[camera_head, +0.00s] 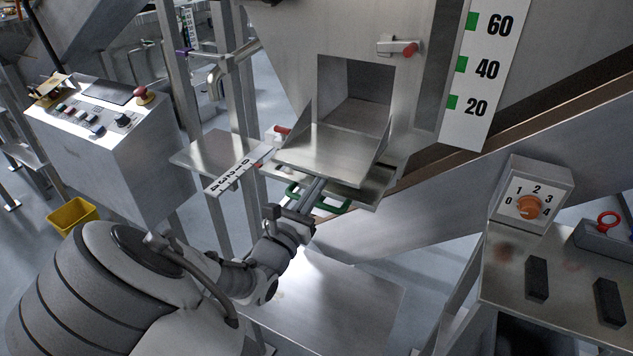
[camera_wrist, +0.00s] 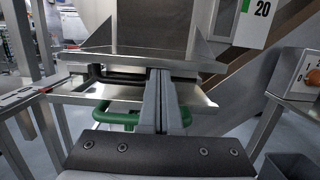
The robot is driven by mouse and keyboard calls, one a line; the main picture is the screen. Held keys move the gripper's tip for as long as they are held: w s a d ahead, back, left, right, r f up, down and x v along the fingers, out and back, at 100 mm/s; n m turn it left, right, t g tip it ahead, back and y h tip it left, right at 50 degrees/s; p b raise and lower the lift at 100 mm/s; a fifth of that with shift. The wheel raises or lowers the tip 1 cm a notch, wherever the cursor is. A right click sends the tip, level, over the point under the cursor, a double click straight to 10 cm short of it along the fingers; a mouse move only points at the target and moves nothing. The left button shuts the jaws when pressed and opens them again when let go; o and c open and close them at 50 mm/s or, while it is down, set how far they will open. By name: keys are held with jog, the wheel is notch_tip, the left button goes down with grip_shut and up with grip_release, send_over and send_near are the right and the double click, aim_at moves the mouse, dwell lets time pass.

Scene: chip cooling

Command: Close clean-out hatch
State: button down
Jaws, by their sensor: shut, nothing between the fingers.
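The clean-out hatch (camera_head: 330,152) is a steel flap with raised side walls. It is hinged down and open below the square opening (camera_head: 355,92) in the hopper. It also shows in the wrist view (camera_wrist: 140,60), where its front edge spans the picture. A green handle (camera_head: 333,207) shows beneath it, partly hidden by my gripper; it is also in the wrist view (camera_wrist: 118,117). My gripper (camera_head: 317,185) is shut and empty, with its fingertips (camera_wrist: 160,75) at the hatch's front edge. I cannot tell whether they touch it.
A ruled slide plate (camera_head: 238,171) juts out left of the hatch. A red-tipped latch (camera_head: 408,49) sits above the opening. A control box (camera_head: 100,130) stands at left, and a dial box (camera_head: 533,198) on a bench at right. A steel platform (camera_head: 350,300) lies below.

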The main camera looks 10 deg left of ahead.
aim_at(317, 167)
notch_tip(317, 167, up, 5)
jog(key=g+p, duration=0.1)
jog(key=p, duration=0.2)
jog(key=g+p, duration=0.1)
jog(key=p, duration=0.3)
jog(key=shift+w+d+r+y, duration=0.1)
jog(key=shift+r+y, duration=0.1)
jog(key=shift+y, duration=0.2)
jog(key=w+d+r+g+y+p, duration=0.1)
jog(key=w+d+r+g+p, duration=0.1)
jog(key=w+r+p, duration=0.6)
jog(key=w+d+r+g+y+p, duration=0.1)
jog(key=w+d+r+g+p, duration=0.2)
jog(key=w+r+p, duration=0.4)
jog(key=shift+w+d+r+g+p, duration=0.2)
jog(key=shift+w+r+g+p, duration=0.6)
jog(key=shift+p, duration=1.75)
jog(key=shift+s+r, duration=0.25)
jog(key=shift+s, duration=0.15)
